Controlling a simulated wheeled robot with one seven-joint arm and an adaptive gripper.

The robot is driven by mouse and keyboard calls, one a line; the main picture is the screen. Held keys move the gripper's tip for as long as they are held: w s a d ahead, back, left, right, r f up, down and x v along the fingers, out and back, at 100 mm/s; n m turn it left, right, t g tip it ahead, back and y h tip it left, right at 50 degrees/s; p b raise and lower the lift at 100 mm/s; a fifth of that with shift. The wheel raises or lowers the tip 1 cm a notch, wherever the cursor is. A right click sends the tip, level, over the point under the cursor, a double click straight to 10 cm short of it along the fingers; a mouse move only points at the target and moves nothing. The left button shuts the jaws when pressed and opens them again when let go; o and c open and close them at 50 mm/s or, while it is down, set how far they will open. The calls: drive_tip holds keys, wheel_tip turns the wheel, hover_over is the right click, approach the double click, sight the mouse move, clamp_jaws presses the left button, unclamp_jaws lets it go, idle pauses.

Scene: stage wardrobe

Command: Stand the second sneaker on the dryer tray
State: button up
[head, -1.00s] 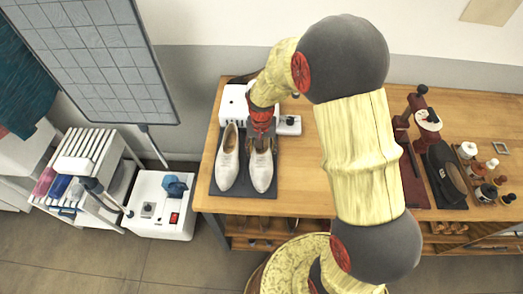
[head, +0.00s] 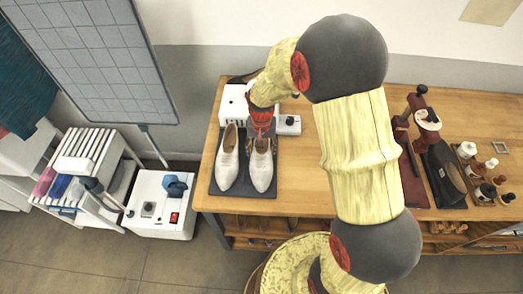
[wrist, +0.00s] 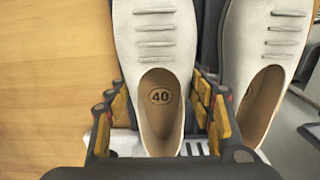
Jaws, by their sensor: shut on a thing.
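Two white sneakers are side by side, toes toward the front, over the dark dryer tray (head: 243,192). The left sneaker (head: 227,166) stands on the tray. The right sneaker (head: 261,172) is level beside it, a narrow gap between them; I cannot tell for sure whether its sole touches the tray. My gripper (head: 261,132) is shut on the right sneaker at its heel. In the wrist view my fingers (wrist: 163,105) lie on both sides of its opening, and its insole (wrist: 160,110) reads 40. The other sneaker (wrist: 262,60) also shows there, at the right.
The white dryer body (head: 234,102) stands behind the tray, with a small white box (head: 289,125) to its right. The bench (head: 300,185) is clear right of the tray. A red press (head: 412,160), a dark shoe (head: 446,172) and several bottles are farther right.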

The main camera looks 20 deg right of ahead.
drive_tip(key=shift+f, duration=0.35)
drive_tip(key=o, duration=1.3)
wheel_tip(320, 180, up, 12)
idle(0.3)
